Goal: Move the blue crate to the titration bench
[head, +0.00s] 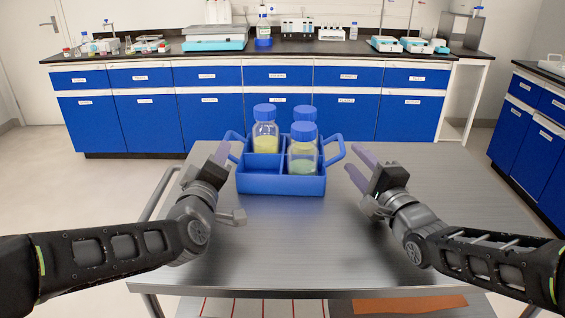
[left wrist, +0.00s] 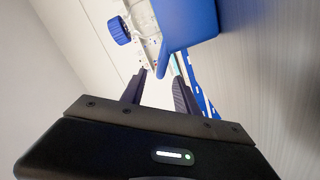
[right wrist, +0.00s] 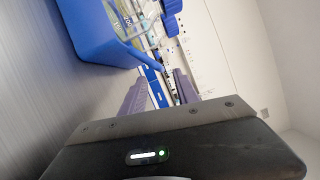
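The blue crate (head: 280,184) stands upright on the steel table (head: 290,250), a raised handle at its left and right ends. It holds three blue-capped bottles (head: 303,157), at least two with yellowish liquid. My left gripper (head: 221,153) is open and empty beside the left handle (head: 234,146); the crate's side (left wrist: 190,28) is ahead of its fingers (left wrist: 159,77). My right gripper (head: 359,168) is open and empty just right of the right handle (head: 335,152); the crate (right wrist: 90,38) is left of its fingers (right wrist: 160,82). I cannot tell which bench is the titration bench.
A long bench with blue drawers and a dark top (head: 340,47) runs along the back wall, carrying scales, bottles, racks and stands. Another blue bench (head: 540,130) is at the right. Floor (head: 110,190) is open at left. The table is clear around the crate.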

